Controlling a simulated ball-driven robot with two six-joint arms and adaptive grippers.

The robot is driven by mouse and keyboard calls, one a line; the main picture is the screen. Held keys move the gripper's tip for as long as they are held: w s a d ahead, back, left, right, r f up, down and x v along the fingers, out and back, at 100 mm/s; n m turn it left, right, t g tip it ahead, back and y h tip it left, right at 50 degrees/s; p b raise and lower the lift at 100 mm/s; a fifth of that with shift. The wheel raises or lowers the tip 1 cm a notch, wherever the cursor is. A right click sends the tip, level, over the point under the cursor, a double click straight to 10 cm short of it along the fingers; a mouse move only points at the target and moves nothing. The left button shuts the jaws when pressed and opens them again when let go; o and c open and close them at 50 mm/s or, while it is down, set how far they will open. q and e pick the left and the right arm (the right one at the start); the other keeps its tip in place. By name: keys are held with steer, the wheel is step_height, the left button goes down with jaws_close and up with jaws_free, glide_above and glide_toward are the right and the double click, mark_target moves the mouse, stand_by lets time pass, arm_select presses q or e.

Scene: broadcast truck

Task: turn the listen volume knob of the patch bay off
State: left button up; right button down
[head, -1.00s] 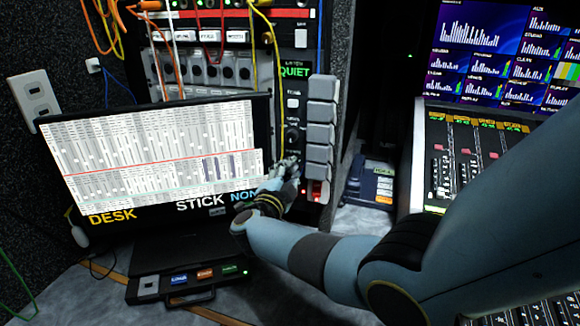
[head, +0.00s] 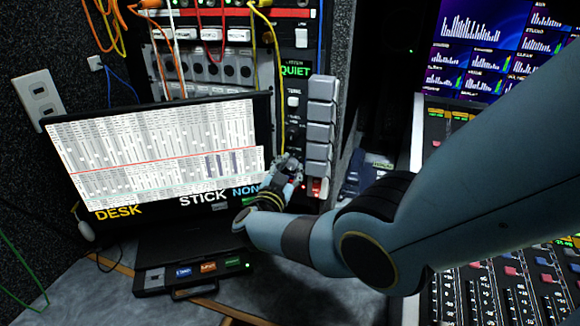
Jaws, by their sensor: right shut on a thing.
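The patch bay's narrow listen strip (head: 293,90) stands right of the monitor, with a green "QUIET" display (head: 295,71) at its top. A dark round knob (head: 292,133) shows midway down the strip. My right gripper (head: 290,161) is at the strip's lower part, just below that knob, and is shut on a knob there, apparently the listen volume knob. The fingers hide the held knob, so its pointer and label cannot be read. My left gripper is not in view.
A monitor (head: 160,150) is close on the left. Patch cables (head: 277,60) hang above. A mixing console (head: 500,290) lies at right.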

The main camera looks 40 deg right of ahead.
stand_by(0.6)
steer(key=c, duration=1.3)
jaws_free()
steer(key=shift+c, duration=0.2)
steer(key=v, duration=1.2)
steer(key=shift+f, duration=0.1)
